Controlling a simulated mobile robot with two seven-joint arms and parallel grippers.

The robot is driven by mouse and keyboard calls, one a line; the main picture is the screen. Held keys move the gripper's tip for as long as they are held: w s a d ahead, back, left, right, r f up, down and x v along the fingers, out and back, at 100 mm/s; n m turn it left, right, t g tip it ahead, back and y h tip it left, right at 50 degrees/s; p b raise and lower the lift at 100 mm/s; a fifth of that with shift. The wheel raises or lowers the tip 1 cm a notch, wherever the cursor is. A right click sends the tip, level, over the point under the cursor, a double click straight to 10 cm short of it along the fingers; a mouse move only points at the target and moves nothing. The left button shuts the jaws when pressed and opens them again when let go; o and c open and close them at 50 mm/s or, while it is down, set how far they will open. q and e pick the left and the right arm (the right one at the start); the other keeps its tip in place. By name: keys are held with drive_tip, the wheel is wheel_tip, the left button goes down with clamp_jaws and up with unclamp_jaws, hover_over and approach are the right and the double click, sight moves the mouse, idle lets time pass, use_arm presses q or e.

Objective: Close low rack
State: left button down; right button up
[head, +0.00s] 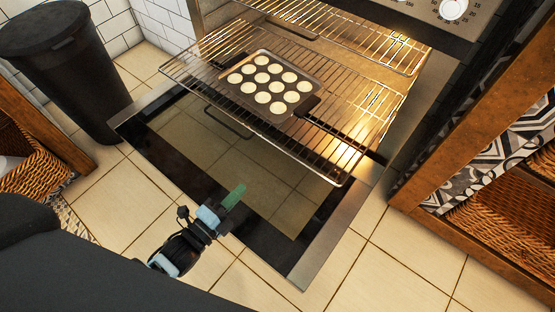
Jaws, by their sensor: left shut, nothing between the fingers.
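The low rack (345,122) is a wire rack slid far out of the oven, above the lowered oven door (150,130). A dark muffin tray (268,86) with several pale rounds in its cups sits on it. My left gripper (236,195) is shut and empty, with its greenish fingertips pointing toward the rack. In the picture it is below the rack's front edge and over the door glass, apart from the rack. Its exact height is hard to judge. My right gripper is not in view.
An upper wire rack (365,45) is inside the lit oven. A black bin (70,65) stands at the left. Wooden shelving (480,120) with wicker baskets (505,220) is at the right. Tiled floor (395,275) is clear in front.

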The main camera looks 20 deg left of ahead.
sight(279, 149)
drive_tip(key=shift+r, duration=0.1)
use_arm(q)
drive_tip(key=shift+w, duration=0.15)
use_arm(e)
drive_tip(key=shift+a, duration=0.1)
